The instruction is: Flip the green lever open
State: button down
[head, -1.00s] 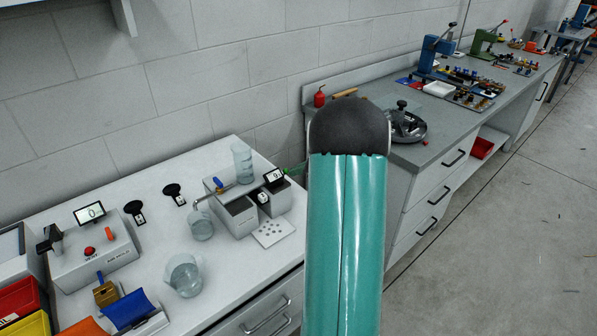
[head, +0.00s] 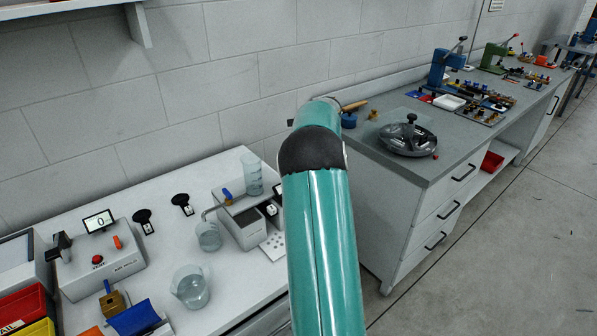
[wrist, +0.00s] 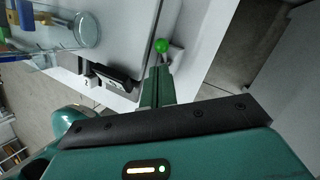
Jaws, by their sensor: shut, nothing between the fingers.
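The green lever's round green knob (wrist: 161,46) shows in the wrist view, at the side of a white bench device (wrist: 125,35). It lies just beyond the tips of my gripper (wrist: 158,70). My gripper's green fingers are together and empty, pointing at the knob. I cannot tell whether they touch it. In the head view the same device (head: 236,222) stands on the white bench, and my teal arm covers its right side, the lever and my gripper.
A glass beaker (head: 190,287) and a measuring cylinder (head: 252,174) are near the device. A small black display (wrist: 115,78) is left of my fingers in the wrist view. A grey bench (head: 440,150) with a round black fixture (head: 407,138) stands at the right.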

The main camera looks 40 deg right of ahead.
jog(key=shift+r, duration=0.85)
jog(key=d+v, duration=0.1)
jog(key=v, duration=1.2)
jog(key=shift+w, duration=0.25)
